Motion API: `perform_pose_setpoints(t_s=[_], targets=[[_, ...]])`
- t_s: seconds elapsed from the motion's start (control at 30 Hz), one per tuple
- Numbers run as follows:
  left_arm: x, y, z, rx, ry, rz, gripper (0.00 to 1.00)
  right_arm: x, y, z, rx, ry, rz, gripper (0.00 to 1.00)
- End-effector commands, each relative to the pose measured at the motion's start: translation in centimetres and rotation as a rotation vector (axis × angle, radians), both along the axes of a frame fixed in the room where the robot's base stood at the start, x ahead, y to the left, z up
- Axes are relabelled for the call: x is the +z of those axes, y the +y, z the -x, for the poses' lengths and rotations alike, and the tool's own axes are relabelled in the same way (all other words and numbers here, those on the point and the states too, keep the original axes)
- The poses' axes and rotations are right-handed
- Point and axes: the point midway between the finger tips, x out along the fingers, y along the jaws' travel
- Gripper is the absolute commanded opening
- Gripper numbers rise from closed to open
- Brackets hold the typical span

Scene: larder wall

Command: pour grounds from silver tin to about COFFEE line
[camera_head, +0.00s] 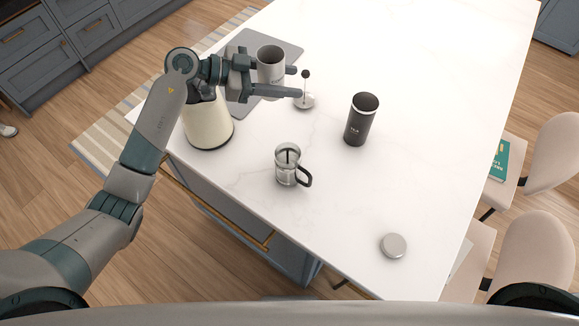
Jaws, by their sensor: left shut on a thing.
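My left gripper (276,79) is shut on the silver tin (271,55), a grey cylinder with an open top and small lettering that I cannot read for certain. The tin looks upright, over or at the grey mat; I cannot tell whether it touches it. The glass press jug (281,171) stands upright on the white counter, nearer to me, with its dark handle to the right. A dark vertical mark shows on it; its contents and line are too small to read. The plunger lid (304,101), with a rod and dark knob, lies just right of the gripper. My right gripper is out of view.
A black canister (361,124) stands to the right of the jug. A cream kettle-like vessel (209,125) is below my left forearm. A round silver lid (393,244) lies near the front. The grey mat (285,46) is behind. The counter's far right is clear.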

Motion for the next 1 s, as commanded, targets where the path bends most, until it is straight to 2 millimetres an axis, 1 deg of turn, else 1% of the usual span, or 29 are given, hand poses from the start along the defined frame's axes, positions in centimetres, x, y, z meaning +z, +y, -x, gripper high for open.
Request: perform_pose_setpoints(t_s=[0.17, 0.47, 0.57, 0.7, 0.77, 1.0], targets=[[0.5, 0.0, -0.1, 0.000, 0.084, 0.028, 0.20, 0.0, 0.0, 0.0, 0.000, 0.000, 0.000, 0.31], [0.4, 0.0, -0.1, 0.000, 0.090, 0.031, 0.20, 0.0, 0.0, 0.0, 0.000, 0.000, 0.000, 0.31], [-0.4, 0.0, -0.1, -0.001, 0.093, 0.031, 0.20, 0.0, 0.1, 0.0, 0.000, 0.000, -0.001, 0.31], [-2.6, 0.0, -0.1, 0.000, 0.093, 0.031, 0.20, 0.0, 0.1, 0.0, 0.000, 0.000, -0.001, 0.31], [-3.2, 0.0, -0.1, 0.000, 0.091, 0.031, 0.20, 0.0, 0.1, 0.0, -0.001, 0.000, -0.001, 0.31], [-3.5, 0.0, -0.1, 0.000, 0.089, 0.032, 0.20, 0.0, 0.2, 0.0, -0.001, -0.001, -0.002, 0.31]])
